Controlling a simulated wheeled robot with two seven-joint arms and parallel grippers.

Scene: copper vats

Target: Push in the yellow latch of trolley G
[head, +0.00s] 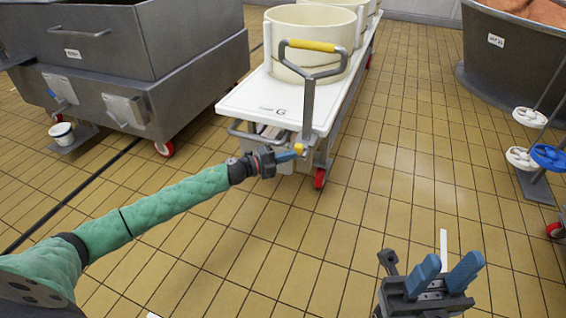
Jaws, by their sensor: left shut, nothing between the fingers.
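Trolley G (252,98) has a white top marked with a G and carries cream tubs. It stands at the upper middle of the head view. Its yellow latch (299,147) is a small yellow piece at the foot of the grey handle post, at the near end.
The trolley's push handle (312,46) has a yellow grip and rises above the latch. A grey metal vat (190,75) on red wheels stands at the left. A dark vat (500,62) and blue and white handwheels (549,156) are at the right. Tiled floor between is clear.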

